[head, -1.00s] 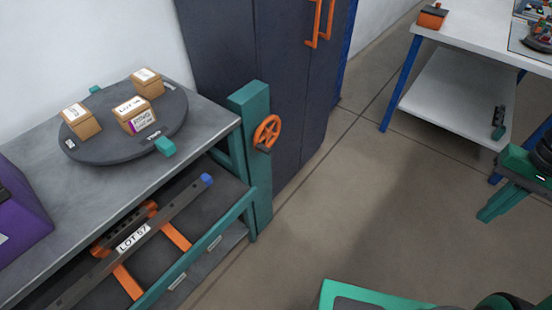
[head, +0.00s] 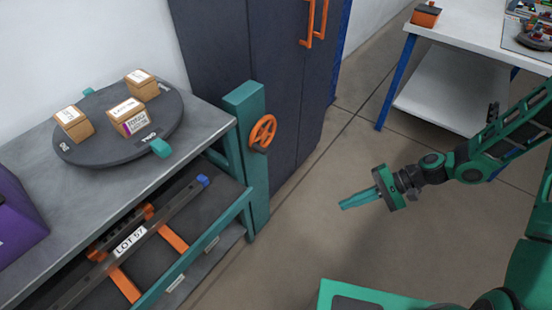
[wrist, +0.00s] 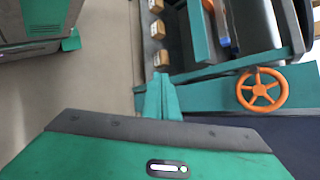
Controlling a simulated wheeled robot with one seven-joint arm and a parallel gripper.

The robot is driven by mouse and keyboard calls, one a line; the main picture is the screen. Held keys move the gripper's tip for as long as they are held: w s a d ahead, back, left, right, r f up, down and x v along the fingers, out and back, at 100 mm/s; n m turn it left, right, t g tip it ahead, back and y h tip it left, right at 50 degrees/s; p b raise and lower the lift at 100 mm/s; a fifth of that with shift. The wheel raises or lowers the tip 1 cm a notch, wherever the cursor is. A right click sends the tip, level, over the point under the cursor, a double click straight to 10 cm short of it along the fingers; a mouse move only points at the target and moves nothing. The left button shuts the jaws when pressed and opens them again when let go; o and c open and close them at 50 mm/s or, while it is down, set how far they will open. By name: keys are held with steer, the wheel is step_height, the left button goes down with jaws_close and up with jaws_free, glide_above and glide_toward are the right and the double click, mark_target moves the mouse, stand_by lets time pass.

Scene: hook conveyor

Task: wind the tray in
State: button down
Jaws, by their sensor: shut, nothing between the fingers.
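The tray (head: 196,228) is a dark shelf with a teal front rail under the grey bench top. It carries a dark bar labelled LOT 57 (head: 150,228) on orange supports. An orange handwheel (head: 263,131) with a dark knob is on the teal post (head: 247,105) at the bench's right end. The handwheel also shows at the right in the wrist view (wrist: 262,90). My gripper (head: 343,205) is shut and empty, over open floor to the right of and apart from the handwheel. Its shut fingers show in the wrist view (wrist: 163,80).
A grey turntable (head: 100,150) with several small labelled boxes stands on the bench top. A dark cabinet (head: 220,60) with orange handles is behind the post. A white table (head: 470,45) with blue legs stands at the upper right. The floor between is clear.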

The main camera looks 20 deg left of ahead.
steer(key=w+a+f+m+t+y, duration=0.1)
steer(key=w+a+m+t+y, duration=0.2)
steer(key=a+m+t+y, duration=0.35)
steer(key=w+a+f+m+t+y, duration=0.1)
steer(key=w+a+m+t+y, duration=0.2)
steer(key=a+m, duration=0.6)
steer(key=a+r+n, duration=0.1)
steer(key=a+r, duration=0.2)
steer(key=a, duration=0.2)
steer(key=w+a+r+n, duration=0.1)
steer(key=a+r, duration=0.2)
steer(key=a, duration=0.3)
steer(key=shift+r, duration=0.25)
steer(key=shift+w, duration=0.15)
